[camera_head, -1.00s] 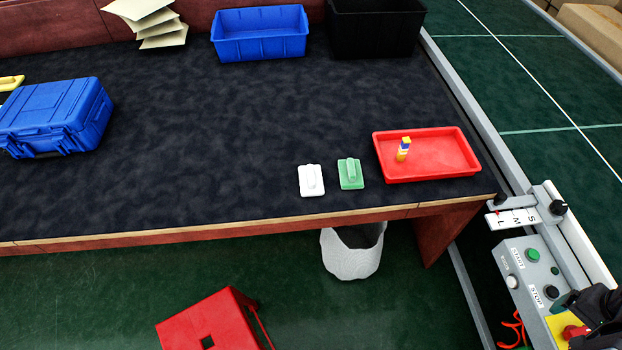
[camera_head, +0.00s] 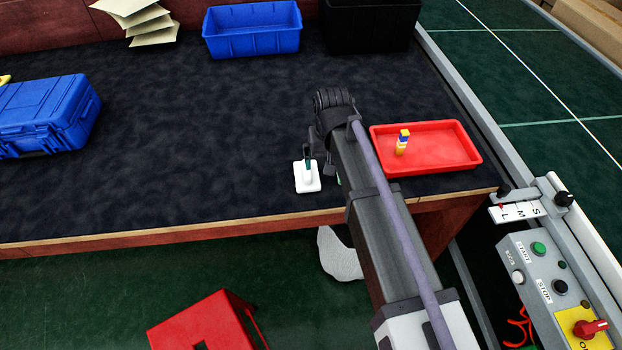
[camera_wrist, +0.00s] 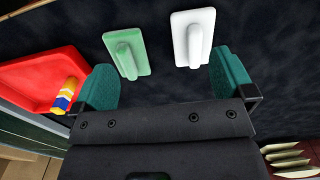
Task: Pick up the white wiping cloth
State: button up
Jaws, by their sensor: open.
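The white wiping cloth (camera_head: 306,182) is a flat white pad with a raised grip, lying on the dark table near its front edge. It also shows in the wrist view (camera_wrist: 193,40), top centre, beyond the fingertips and closer to the right finger. My gripper (camera_wrist: 164,80) is open and empty, with teal fingers spread wide. In the head view one finger overlaps the white cloth; contact cannot be told. A similar green cloth (camera_wrist: 126,53) lies beside the white one, nearer the left finger.
A red tray (camera_head: 440,168) holding a small yellow, white and blue object (camera_head: 402,142) lies to the right of my arm. A blue case (camera_head: 45,118), a blue bin (camera_head: 252,42) and a black bin (camera_head: 368,30) stand farther off.

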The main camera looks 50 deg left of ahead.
jog(key=shift+n, duration=0.3)
jog(key=a, duration=0.2)
jog(key=s+a, duration=0.1)
jog(key=a, duration=0.1)
jog(key=s+a, duration=0.1)
jog(key=a, duration=0.1)
jog(key=shift+s+a+f, duration=0.15)
jog(key=shift+s+a, duration=0.1)
jog(key=shift+a, duration=0.15)
jog(key=shift+w+a, duration=0.5)
jog(key=shift+a, duration=0.2)
jog(key=shift+d, duration=0.25)
jog(key=shift+d+f+b, duration=0.1)
jog(key=shift+f+b, duration=0.1)
jog(key=shift+b, duration=0.1)
notch_tip(320, 180, down, 11)
jog(key=b, duration=1)
jog(key=shift+d+r, duration=0.1)
jog(key=shift+r, duration=0.3)
jog(key=c, duration=0.9)
